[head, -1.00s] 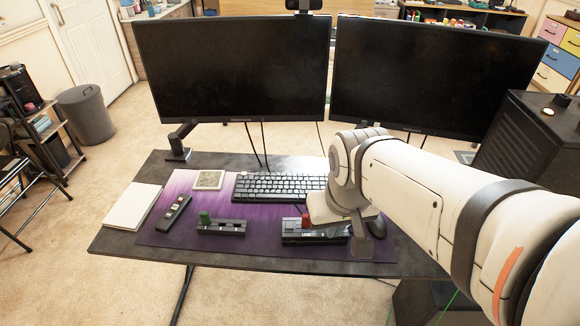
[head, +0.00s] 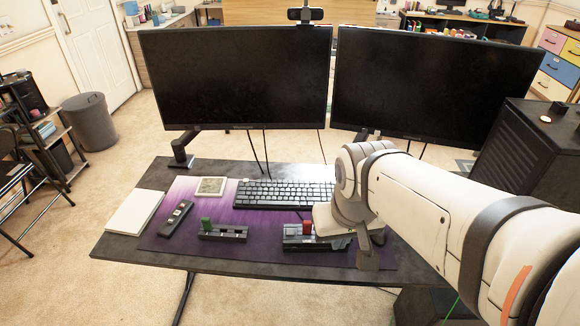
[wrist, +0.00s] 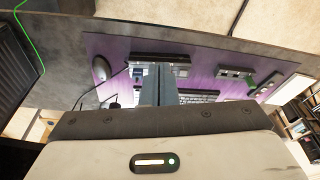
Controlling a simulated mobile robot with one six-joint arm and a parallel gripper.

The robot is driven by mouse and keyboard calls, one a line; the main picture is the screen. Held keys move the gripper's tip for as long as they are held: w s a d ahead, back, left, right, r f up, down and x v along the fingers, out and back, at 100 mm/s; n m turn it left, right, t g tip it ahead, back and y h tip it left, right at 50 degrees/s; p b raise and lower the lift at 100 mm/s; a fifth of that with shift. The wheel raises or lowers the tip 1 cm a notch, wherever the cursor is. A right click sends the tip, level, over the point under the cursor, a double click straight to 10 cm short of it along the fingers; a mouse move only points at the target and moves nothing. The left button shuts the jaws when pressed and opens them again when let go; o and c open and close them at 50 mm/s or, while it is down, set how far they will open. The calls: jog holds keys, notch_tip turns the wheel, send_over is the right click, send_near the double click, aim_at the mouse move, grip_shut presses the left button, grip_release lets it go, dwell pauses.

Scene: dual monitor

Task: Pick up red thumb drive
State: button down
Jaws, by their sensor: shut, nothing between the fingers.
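The red thumb drive (head: 308,227) stands upright in a black hub (head: 300,243) on the purple desk mat, left of my arm's end in the head view. In the wrist view the black hub (wrist: 178,59) lies just past the fingertips; I cannot make out the red drive there. My gripper (wrist: 158,70) is shut and empty, its two grey fingers together. In the head view the fingers are hidden by my arm.
A green thumb drive (head: 206,224) stands in another black hub (head: 224,236) to the left. A keyboard (head: 282,194) lies behind the hubs. A dark remote (head: 175,219) and a white pad (head: 136,212) lie at left. Two monitors (head: 235,80) (head: 435,85) stand behind.

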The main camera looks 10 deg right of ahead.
jog(key=shift+w, duration=0.1)
dwell(0.3)
jog(key=c, duration=1.9)
grip_release()
jog(key=shift+w, duration=0.25)
jog(key=shift+c, duration=0.2)
jog(key=o, duration=0.4)
jog(key=w+f+g, duration=0.2)
jog(key=w+f, duration=0.1)
jog(key=w, duration=0.8)
jog(key=shift+a+f, duration=0.3)
jog(key=g, duration=0.2)
send_over(307, 222)
jog(key=f, duration=0.8)
jog(key=shift+w+f+b, duration=0.15)
jog(key=shift+w+b, duration=0.15)
jog(key=shift+b, duration=0.05)
jog(key=shift+s+f, duration=0.15)
jog(key=shift+f, duration=1.85)
jog(key=shift+s+f, duration=0.15)
jog(key=shift+f, duration=1.8)
